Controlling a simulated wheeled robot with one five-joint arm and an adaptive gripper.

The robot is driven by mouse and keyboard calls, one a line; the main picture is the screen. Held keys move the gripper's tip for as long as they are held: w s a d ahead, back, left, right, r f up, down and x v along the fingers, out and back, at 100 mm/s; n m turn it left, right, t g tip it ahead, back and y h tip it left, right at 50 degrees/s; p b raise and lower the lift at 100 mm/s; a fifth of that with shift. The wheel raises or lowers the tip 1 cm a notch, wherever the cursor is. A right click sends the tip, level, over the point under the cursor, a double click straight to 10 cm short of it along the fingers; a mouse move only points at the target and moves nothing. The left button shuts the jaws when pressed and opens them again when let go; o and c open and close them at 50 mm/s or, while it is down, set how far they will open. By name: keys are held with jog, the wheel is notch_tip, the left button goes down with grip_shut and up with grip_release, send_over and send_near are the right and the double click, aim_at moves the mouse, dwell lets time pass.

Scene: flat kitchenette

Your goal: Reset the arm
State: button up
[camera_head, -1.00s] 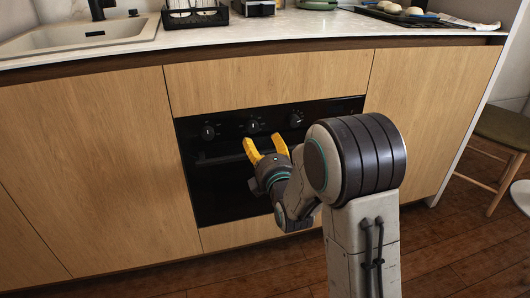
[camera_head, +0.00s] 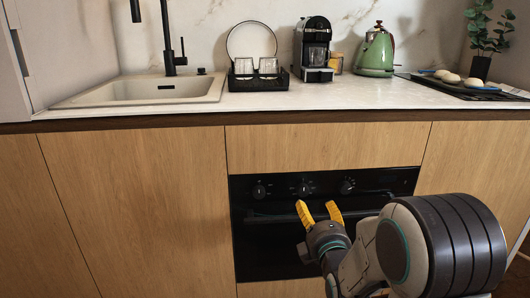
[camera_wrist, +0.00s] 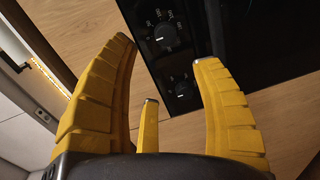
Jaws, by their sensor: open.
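My gripper (camera_head: 320,212) is open and empty, its yellow fingers apart. In the head view it stands in front of the black oven (camera_head: 285,245), near its handle and knobs; whether it touches the oven cannot be told. In the wrist view my gripper (camera_wrist: 160,75) has its yellow fingers spread, with the oven panel and two of its knobs (camera_wrist: 166,37) beyond them. My arm reaches in from the lower right of the head view and is bent.
The counter (camera_head: 350,96) carries a sink (camera_head: 85,102) with a black faucet, a dish rack (camera_head: 280,84), a coffee machine (camera_head: 312,50), a green kettle (camera_head: 375,55) and a dark tray (camera_head: 455,90) with buns. Wooden cabinet fronts (camera_head: 140,200) flank the oven.

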jog(key=s+r+m+g+p, duration=0.4)
jog(key=s+r+m+p, duration=0.15)
jog(key=r+p, duration=0.5)
jog(key=s+r+m+g+p, duration=0.35)
jog(key=s+r+p, duration=0.35)
jog(key=r+p, duration=0.3)
jog(key=s+r+m+g+p, duration=0.3)
jog(key=s+r+m+p, duration=0.1)
jog(key=s+r+p, duration=0.3)
jog(key=s+r+m+g+p, duration=0.3)
jog(key=s+r+p, duration=0.4)
jog(key=s+p, duration=0.3)
jog(key=s+m, duration=0.1)
jog(key=s, duration=0.1)
jog(key=shift+s+r+p, duration=0.3)
jog(key=shift+r+p, duration=0.05)
jog(key=shift+a, duration=0.1)
